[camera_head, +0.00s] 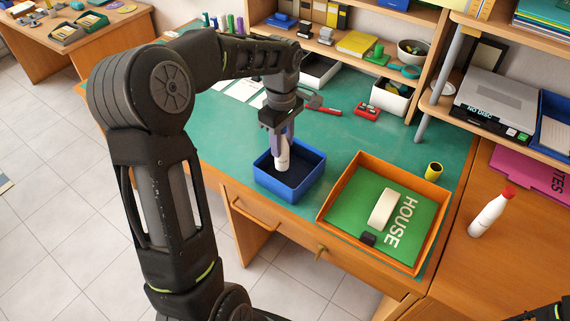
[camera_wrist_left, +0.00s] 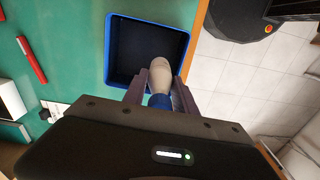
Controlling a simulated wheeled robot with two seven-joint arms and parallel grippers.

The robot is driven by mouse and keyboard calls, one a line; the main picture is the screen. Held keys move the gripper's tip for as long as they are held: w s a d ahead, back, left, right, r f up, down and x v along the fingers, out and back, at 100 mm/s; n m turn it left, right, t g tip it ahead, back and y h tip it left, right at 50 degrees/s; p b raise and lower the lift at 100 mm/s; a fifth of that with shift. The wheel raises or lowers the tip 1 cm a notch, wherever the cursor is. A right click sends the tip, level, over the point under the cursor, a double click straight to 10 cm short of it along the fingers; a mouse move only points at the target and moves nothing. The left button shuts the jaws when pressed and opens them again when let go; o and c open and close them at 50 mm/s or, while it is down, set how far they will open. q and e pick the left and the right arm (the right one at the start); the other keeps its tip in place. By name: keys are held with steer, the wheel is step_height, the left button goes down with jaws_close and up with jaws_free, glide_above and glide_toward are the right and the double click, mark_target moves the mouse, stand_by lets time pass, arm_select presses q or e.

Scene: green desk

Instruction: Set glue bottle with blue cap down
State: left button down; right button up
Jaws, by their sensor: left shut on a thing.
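My left gripper (camera_head: 279,131) is shut on the glue bottle (camera_head: 282,155) and holds it over the blue box (camera_head: 262,180). The bottle is white and close to upright in the head view. In the left wrist view the bottle (camera_wrist_left: 160,76) sits between the two fingers, with its blue cap (camera_wrist_left: 160,101) nearer the wrist. The blue open box (camera_wrist_left: 111,52) has a dark floor and looks empty. I cannot tell whether the bottle touches the box floor. At the lower right edge a dark part (camera_head: 548,312) shows, too little to judge the right gripper.
An orange tray (camera_head: 333,207) with a green HOUSE book stands right of the blue box. A yellow cylinder (camera_head: 433,171) and a white bottle with red cap (camera_head: 490,213) stand further right. A red marker (camera_head: 328,111) lies behind. Shelves line the back.

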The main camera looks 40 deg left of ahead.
mark_target(282, 161)
arm_select(q)
steer(key=shift+f, duration=1.65)
steer(key=shift+f+p, duration=0.3)
steer(key=shift+f, duration=1.55)
steer(key=shift+f, duration=0.1)
steer(key=c, duration=1.5)
jaws_free()
steer(key=shift+f, duration=0.15)
steer(key=shift+o, duration=1.1)
steer(key=shift+r, duration=0.2)
